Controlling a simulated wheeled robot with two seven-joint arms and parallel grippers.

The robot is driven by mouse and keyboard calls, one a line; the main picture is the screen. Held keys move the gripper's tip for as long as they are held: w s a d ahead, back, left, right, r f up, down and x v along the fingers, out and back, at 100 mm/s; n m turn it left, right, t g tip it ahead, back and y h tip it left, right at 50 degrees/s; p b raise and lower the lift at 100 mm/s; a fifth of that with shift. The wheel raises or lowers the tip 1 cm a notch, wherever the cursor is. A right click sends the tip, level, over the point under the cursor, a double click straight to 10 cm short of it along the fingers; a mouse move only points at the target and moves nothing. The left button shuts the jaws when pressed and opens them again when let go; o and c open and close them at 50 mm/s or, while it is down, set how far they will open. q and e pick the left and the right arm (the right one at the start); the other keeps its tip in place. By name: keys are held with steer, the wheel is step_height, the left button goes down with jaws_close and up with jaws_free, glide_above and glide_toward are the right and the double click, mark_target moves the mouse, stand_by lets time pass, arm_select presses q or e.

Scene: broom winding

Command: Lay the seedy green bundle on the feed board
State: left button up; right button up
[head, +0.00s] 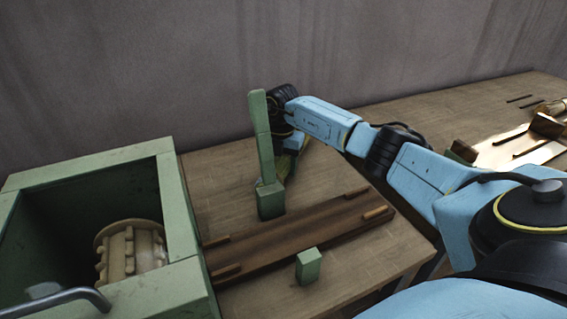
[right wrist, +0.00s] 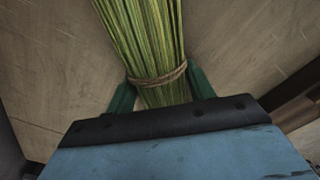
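A bundle of green stalks (right wrist: 150,35), tied with a twine band (right wrist: 158,76), lies between the green fingers of my right gripper (right wrist: 161,82) in the right wrist view. The fingertips meet the bundle's sides at the band. In the head view the bundle (head: 285,166) shows only in part, behind a green post, and my right gripper (head: 293,143) is largely hidden there. No seed heads can be made out. The feed board (head: 310,232) is a long dark brown board with small wooden strips near its ends. It lies in front of the post, and its middle is bare. My left gripper is not in view.
The tall green post (head: 262,140) stands between the bundle and the board. A small green block (head: 308,266) stands at the board's near edge. A green box (head: 178,205) with a toothed wooden drum (head: 131,255) is at left. A slotted pale board (head: 510,148) lies at far right.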

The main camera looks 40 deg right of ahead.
steer(key=c, duration=0.7)
steer(key=shift+o, duration=0.2)
steer(key=shift+r, duration=0.1)
